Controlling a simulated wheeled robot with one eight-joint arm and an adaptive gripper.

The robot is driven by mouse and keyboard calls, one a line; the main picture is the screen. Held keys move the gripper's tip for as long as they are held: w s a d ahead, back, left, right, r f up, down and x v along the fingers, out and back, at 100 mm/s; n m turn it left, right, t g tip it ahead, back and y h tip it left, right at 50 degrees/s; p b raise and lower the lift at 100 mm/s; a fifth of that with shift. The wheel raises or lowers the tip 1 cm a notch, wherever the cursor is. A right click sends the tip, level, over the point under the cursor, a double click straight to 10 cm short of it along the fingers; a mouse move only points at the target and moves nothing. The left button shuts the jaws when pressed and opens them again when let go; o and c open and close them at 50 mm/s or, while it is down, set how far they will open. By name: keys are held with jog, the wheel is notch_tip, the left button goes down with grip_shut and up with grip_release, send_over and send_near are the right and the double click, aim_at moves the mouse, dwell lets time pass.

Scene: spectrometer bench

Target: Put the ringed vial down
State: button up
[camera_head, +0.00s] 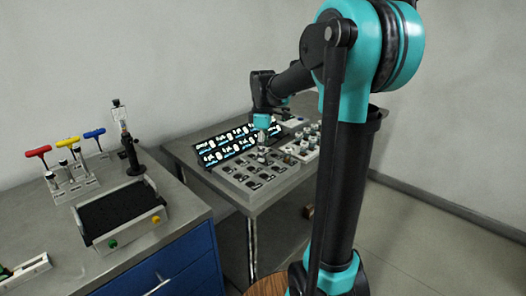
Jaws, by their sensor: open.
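My gripper (262,124) is small in the view, at the far end of my arm. It points down over the back of the grey slotted tray (247,191) on the metal table. Its jaws are open, but the fingertips are too small to make out clearly. Something small stands just below it among the tray's places. I cannot tell whether this is the ringed vial or whether the fingers touch it. Several small vials stand in a lighter rack (309,156) right of the tray. No ring is clear on any of them.
A lit sign panel (226,144) leans behind the tray. On the left bench are a black-topped box (112,212), a stand with coloured T-handles (72,183) and an upright instrument (131,150). A gap separates bench and table. My arm blocks the right side.

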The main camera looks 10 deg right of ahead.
notch_tip(320, 180, up, 12)
jog(key=shift+r, duration=0.15)
dwell(0.3)
dwell(2.1)
